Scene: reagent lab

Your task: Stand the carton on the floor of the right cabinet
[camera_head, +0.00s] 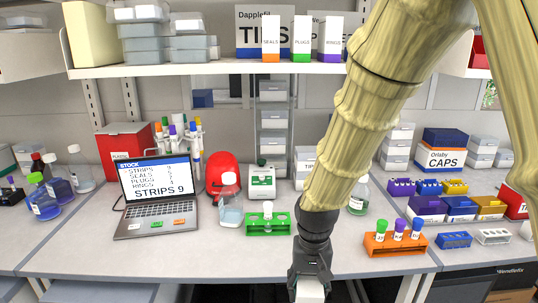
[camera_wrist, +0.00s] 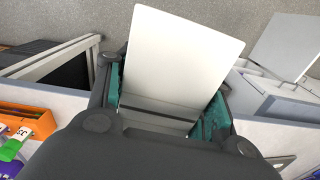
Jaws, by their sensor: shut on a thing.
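My gripper (camera_head: 310,282) is low in front of the bench's front edge in the head view. It is shut on a white carton, whose top (camera_head: 309,292) shows at the bottom edge of that view. In the wrist view the carton (camera_wrist: 182,55) is a plain pale panel between the two teal-padded fingers (camera_wrist: 165,105). The carton's lower part is cut off in the head view. The floor of the right cabinet cannot be made out; only dark space under the bench shows at the lower right.
The bench top (camera_head: 180,258) carries a laptop (camera_head: 155,195), a green rack (camera_head: 268,222) and an orange rack (camera_head: 395,243) of tubes. Its front edge lies close behind my gripper. In the wrist view, a dark opening with a grey frame (camera_wrist: 50,62) is at left and a pale box-like unit (camera_wrist: 275,95) at right.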

